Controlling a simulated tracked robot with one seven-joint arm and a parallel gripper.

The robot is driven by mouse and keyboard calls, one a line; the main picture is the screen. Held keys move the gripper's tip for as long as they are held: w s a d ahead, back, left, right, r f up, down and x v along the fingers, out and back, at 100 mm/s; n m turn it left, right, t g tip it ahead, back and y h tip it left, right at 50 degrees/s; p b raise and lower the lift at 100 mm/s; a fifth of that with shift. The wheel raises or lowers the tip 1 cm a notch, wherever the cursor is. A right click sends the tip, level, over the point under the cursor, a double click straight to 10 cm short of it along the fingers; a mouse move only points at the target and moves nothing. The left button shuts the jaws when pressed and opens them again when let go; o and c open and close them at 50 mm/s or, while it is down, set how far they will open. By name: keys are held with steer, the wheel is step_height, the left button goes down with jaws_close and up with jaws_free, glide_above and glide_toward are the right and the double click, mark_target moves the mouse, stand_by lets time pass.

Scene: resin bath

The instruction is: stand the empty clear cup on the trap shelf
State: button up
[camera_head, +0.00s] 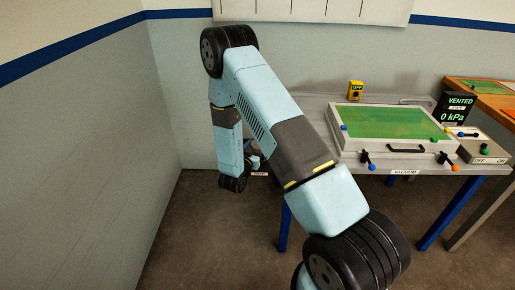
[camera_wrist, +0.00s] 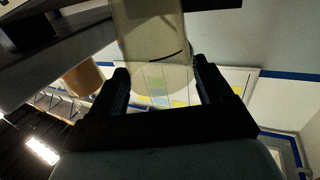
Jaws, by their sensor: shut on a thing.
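The clear cup (camera_wrist: 150,45) is between the two dark fingers of my gripper (camera_wrist: 162,82) in the wrist view. The gripper is shut on it. The cup looks see-through, with pale wall and coloured panels showing behind it; its upper end runs out of the picture. In the head view my arm hides the cup and most of the gripper, low by the back wall, left of the vacuum table. A small white label (camera_head: 259,173) shows there, too small to read surely. The trap shelf cannot be made out clearly.
The vacuum table (camera_head: 405,171) stands to the right, bearing a green-topped frame (camera_head: 390,120), a yellow switch box (camera_head: 355,91) and a gauge reading "VENTED 0 kPa" (camera_head: 458,107). A tan cylinder (camera_wrist: 83,78) and a dark overhanging surface (camera_wrist: 60,35) show in the wrist view. Floor at left is clear.

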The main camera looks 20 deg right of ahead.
steer(key=o, duration=1)
steer(key=shift+c, duration=0.2)
